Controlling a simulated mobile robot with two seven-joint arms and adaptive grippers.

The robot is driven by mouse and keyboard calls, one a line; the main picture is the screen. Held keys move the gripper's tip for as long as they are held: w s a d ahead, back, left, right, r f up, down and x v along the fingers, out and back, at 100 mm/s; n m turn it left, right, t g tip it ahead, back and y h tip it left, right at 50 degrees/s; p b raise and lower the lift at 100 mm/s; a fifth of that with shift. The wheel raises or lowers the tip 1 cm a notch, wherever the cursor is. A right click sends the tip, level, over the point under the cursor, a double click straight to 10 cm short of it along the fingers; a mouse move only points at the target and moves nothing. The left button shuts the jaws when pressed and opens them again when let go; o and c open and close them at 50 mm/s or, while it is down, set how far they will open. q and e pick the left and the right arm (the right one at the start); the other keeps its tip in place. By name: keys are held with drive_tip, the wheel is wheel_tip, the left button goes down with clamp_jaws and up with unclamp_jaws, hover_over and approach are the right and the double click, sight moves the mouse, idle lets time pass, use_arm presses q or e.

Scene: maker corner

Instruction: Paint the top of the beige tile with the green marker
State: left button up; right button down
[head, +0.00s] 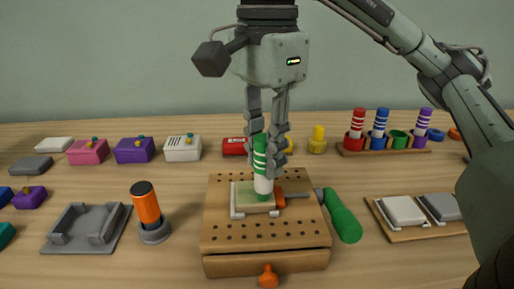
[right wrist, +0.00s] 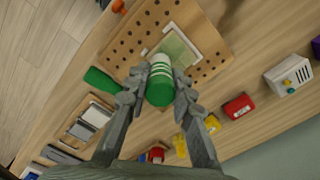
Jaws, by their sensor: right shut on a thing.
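The beige tile (head: 243,198) sits in a light grey holder (head: 238,213) on a pegboard block (head: 225,240). Much of its top is pale green, with beige at the edge; it also shows in the right wrist view (right wrist: 180,48). My right gripper (head: 265,145) is shut on the green marker (head: 261,150), a green cylinder with white stripes. The marker stands nearly upright over the tile, tip down; it seems to touch the tile, but I cannot be sure. In the right wrist view the marker (right wrist: 160,88) sits between both fingers. My left gripper is out of view.
An orange clamp screw (head: 293,196) lies right of the tile. A green-handled tool (head: 343,217) lies beside the block, and an orange cylinder (head: 146,203) stands left. A marker rack (head: 350,152) with red, blue and purple markers and a green cup stands back right.

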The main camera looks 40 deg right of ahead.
drive_tip(key=shift+w+d, duration=0.4)
drive_tip(key=shift+w, duration=0.2)
drive_tip(key=shift+p, duration=0.3)
drive_tip(key=shift+w+d, duration=0.3)
drive_tip(key=shift+w, duration=0.3)
drive_tip(key=shift+w+a+p, duration=0.35)
drive_tip(key=shift+a, duration=0.25)
drive_tip(key=shift+a, duration=0.1)
drive_tip(key=shift+w+a, duration=0.25)
drive_tip(key=shift+a, duration=0.25)
drive_tip(key=shift+s+a, duration=0.3)
drive_tip(key=shift+s, duration=0.3)
drive_tip(key=shift+s+a, duration=0.3)
drive_tip(key=shift+s, duration=0.3)
drive_tip(key=shift+s+d+p, duration=0.15)
drive_tip(key=shift+s+d, duration=0.15)
drive_tip(key=shift+d, duration=0.3)
drive_tip(key=shift+s+d+p, duration=0.15)
drive_tip(key=shift+s+d, duration=0.15)
drive_tip(key=shift+d, duration=0.3)
